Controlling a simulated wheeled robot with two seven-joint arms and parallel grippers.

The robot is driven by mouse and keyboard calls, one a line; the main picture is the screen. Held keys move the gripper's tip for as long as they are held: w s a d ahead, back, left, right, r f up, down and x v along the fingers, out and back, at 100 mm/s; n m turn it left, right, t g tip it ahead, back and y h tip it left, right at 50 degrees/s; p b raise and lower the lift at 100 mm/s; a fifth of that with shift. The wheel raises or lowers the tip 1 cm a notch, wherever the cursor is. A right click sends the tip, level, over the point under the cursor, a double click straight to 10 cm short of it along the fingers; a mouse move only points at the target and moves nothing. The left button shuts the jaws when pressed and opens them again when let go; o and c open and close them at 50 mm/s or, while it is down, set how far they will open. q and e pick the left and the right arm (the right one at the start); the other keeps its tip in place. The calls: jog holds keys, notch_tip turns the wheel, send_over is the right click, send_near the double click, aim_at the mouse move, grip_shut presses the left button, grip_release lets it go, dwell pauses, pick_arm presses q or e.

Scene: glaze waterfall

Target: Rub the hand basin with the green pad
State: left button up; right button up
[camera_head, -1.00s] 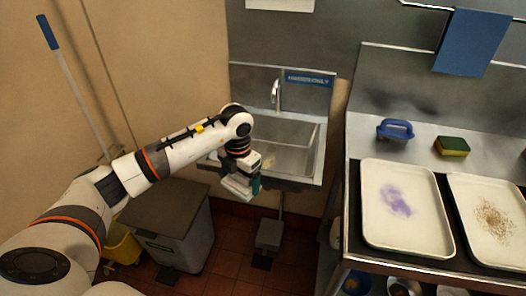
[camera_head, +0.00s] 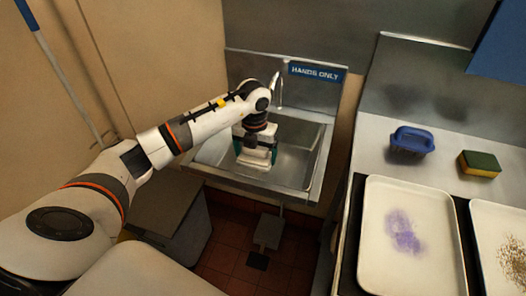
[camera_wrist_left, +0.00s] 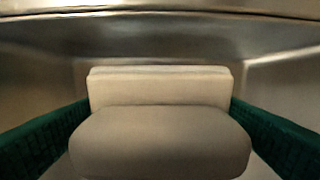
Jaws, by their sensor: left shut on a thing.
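The hand basin (camera_head: 299,163) is a metal sink on the wall at upper centre in the head view, with a thin tap at its back. My right gripper is not in view.
A counter at right holds a blue-handled brush (camera_head: 411,140), a yellow-green sponge (camera_head: 479,164), a tray with a purple stain (camera_head: 380,267) and a tray with brown crumbs (camera_head: 491,216). A grey bin (camera_head: 165,205) stands below left of the basin. A blue-topped pole leans left.

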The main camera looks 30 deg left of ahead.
pick_arm(q)
jog(key=shift+f, duration=0.7)
jog(key=shift+f+b, duration=0.45)
jog(key=shift+f, duration=0.1)
notch_tip(320, 180, down, 4)
jog(key=b, duration=0.3)
jog(key=shift+f+b, duration=0.5)
jog(key=shift+f, duration=0.2)
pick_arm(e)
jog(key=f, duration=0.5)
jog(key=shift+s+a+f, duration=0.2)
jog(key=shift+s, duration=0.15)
pick_arm(q)
jog(key=shift+f+b, duration=0.7)
jog(key=shift+f, duration=0.3)
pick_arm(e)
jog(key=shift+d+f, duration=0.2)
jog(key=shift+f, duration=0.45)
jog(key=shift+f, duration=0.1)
